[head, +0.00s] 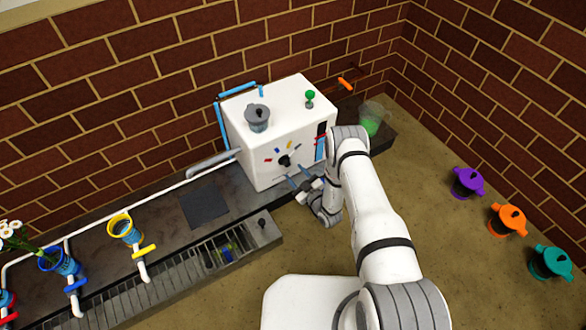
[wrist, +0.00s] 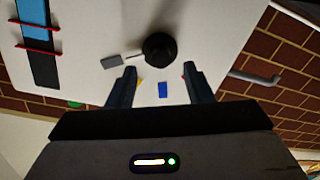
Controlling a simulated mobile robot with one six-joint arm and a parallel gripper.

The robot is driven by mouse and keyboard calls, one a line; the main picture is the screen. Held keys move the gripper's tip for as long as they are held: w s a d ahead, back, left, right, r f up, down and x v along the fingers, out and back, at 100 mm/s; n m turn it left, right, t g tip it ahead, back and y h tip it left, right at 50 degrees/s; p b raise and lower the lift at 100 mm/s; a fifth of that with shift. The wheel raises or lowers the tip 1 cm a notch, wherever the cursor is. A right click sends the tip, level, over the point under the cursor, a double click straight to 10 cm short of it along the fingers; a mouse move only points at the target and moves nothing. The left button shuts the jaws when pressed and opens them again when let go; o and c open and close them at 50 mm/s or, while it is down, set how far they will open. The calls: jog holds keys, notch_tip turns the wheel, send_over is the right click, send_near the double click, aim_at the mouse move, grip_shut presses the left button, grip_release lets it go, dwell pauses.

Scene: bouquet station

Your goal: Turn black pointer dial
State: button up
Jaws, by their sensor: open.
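The black pointer dial (head: 285,161) sits on the front face of the white box-shaped machine (head: 262,152), with several coloured marks around it. In the wrist view the dial (wrist: 159,47) is a round black knob, with a thin pointer reaching left toward a grey mark (wrist: 111,62). A blue mark (wrist: 163,90) shows between my fingers. My gripper (head: 298,178) is open and empty, just in front of the machine's face. In the wrist view its two fingers (wrist: 160,72) point at the face, one to either side below the dial. I see no contact with the dial.
A grey lidded pot (head: 257,117) and a green knob (head: 310,98) are on the machine's top. A beaker of green liquid (head: 371,118) stands right of it. Purple (head: 467,183), orange (head: 507,220) and teal (head: 550,263) pots stand at the right. Coloured cups and white pipes line the left counter.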

aim_at(289, 165)
jog(key=shift+b+x, duration=0.45)
jog(key=shift+x, duration=1.7)
jog(key=shift+c, duration=0.4)
